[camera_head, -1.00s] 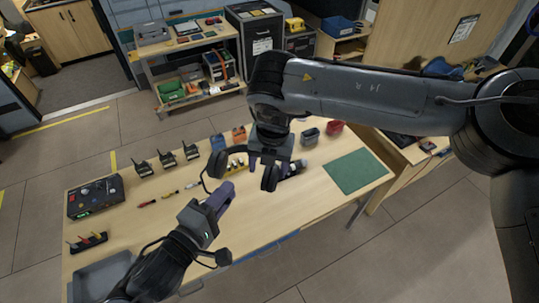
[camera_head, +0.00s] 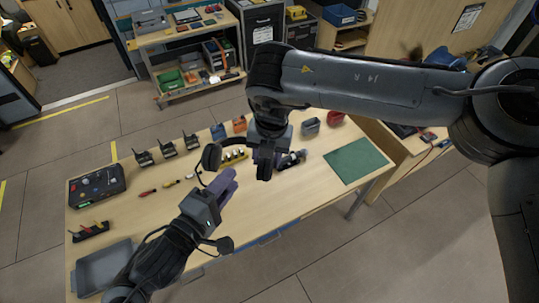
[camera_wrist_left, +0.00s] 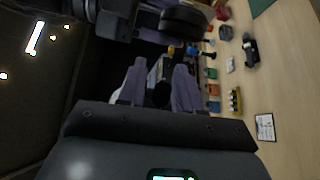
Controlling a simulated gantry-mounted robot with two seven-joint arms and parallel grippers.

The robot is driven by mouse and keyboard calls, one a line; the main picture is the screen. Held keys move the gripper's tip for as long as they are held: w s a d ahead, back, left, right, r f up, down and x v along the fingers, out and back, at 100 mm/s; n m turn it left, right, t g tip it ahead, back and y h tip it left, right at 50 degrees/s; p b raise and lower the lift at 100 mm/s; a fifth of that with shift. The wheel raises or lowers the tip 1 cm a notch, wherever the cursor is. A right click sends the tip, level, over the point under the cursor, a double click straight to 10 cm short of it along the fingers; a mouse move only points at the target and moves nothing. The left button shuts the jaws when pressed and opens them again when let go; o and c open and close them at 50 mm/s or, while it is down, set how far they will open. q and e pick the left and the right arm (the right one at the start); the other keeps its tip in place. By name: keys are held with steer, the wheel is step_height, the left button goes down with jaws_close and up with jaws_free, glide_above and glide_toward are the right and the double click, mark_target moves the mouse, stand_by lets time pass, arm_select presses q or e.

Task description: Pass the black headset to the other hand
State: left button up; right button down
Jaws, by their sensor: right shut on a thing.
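The black headset (camera_head: 211,158) hangs above the table in the head view, with one earcup at the left and dark parts beneath my right gripper. My right gripper (camera_head: 268,150) is shut on it; the exact grip spot is hard to make out. My left gripper (camera_head: 226,184) is just below and left of the headset, with its purple fingers spread and nothing between them. In the left wrist view the left fingers (camera_wrist_left: 159,88) are apart, and a dark rounded headset part (camera_wrist_left: 185,20) shows beyond them. The left gripper appears clear of the headset.
The wooden table (camera_head: 265,213) below carries a green mat (camera_head: 356,164), a grey tray (camera_head: 103,267), a black control box (camera_head: 97,186), several radios (camera_head: 167,149), and red (camera_head: 336,118) and blue-grey (camera_head: 310,126) containers. A shelf (camera_head: 190,45) stands behind. The table's front middle is bare.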

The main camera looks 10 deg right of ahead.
arm_select(q)
steer(key=shift+o, duration=0.7)
steer(key=shift+a, duration=0.1)
steer(key=f+v, duration=0.1)
steer(key=v, duration=0.6)
steer(key=a+f+m+g+y, duration=0.1)
steer(key=a+f+m+y, duration=0.7)
steer(key=a+m+y, duration=0.3)
steer(key=s+a+f+m+g, duration=0.1)
steer(key=s+a+f+g, duration=0.2)
steer(key=s+f+g, duration=0.5)
steer(key=s+f, duration=0.6)
steer(key=s, duration=0.2)
steer(key=shift+f, duration=0.4)
